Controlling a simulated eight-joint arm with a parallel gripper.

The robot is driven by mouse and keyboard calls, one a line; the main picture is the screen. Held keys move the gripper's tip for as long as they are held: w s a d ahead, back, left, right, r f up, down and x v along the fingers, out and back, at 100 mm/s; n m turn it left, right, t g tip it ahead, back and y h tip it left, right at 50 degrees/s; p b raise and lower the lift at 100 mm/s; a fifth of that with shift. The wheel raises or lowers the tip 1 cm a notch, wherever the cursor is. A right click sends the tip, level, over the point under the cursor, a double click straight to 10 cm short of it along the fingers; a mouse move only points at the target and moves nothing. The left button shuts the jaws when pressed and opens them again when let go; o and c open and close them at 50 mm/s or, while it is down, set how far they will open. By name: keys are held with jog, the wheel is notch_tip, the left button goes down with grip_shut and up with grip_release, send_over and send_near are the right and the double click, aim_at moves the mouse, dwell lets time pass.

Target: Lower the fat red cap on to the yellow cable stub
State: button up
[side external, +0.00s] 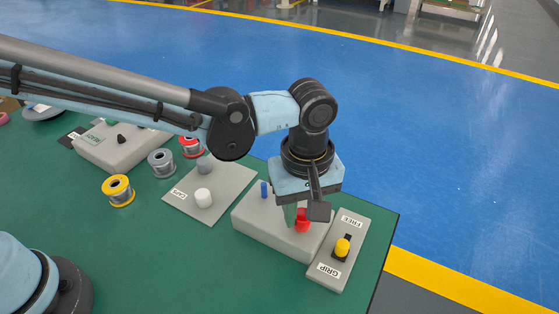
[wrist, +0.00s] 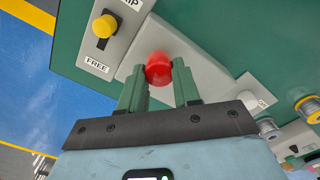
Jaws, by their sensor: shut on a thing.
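The fat red cap (side external: 302,222) is at the lower end of my gripper (side external: 298,212), over the right part of a long grey block (side external: 252,222). In the wrist view, the red cap (wrist: 158,68) sits between the two green fingers of my gripper (wrist: 159,72), which is shut on it. I see no yellow cable stub; the cap and fingers cover that part of the block. A blue stub (side external: 264,189) stands upright on the block, left of my gripper. I cannot tell whether the cap touches anything below it.
A FREE/GRIP plate (side external: 325,273) with a yellow knob (side external: 342,247) lies close right of the block. A CAPS plate (side external: 183,198) holds a white cap (side external: 204,198) and a grey cap (side external: 204,165). Several wire spools, including a yellow one (side external: 118,190), stand further left.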

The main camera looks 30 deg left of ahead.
jog(key=shift+f, duration=0.1)
jog(key=o, duration=1.4)
jog(key=shift+r, duration=3.55)
